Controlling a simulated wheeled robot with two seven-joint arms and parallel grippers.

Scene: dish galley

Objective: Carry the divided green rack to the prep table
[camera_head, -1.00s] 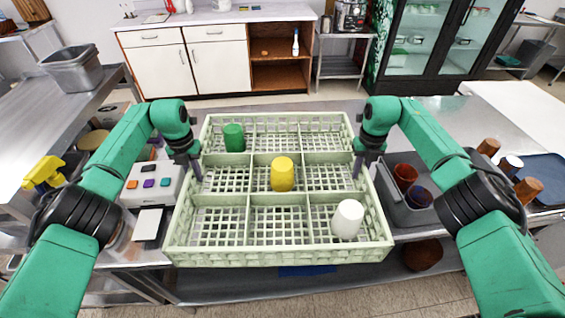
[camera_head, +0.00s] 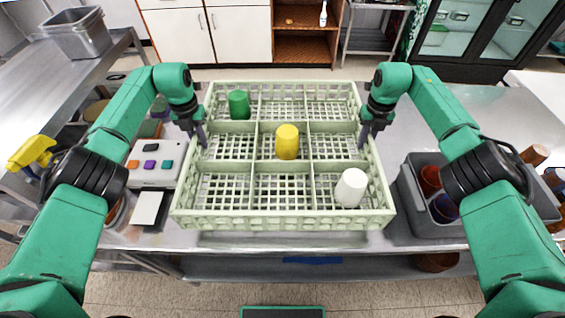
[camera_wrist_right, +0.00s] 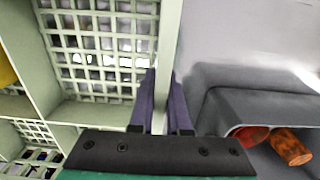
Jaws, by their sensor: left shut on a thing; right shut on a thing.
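The divided green rack (camera_head: 282,222) is pale green with a grid floor and several compartments. It holds a green cup (camera_head: 239,104) at back left, a yellow cup (camera_head: 287,142) in the middle compartment and a white cup (camera_head: 351,187) at front right. My left gripper (camera_head: 203,140) is shut on the rack's left wall. My right gripper (camera_head: 366,137) is shut on its right wall; the right wrist view shows the purple fingers (camera_wrist_right: 160,100) either side of that wall. The rack is above the metal table; the exact gap under it is hard to tell.
A grey bin (camera_head: 404,190) with cups stands just right of the rack. A box with coloured buttons (camera_head: 153,162) and a white card (camera_head: 147,208) lie close to its left. A spray bottle (camera_head: 33,152) and a grey tub (camera_head: 78,32) are further left.

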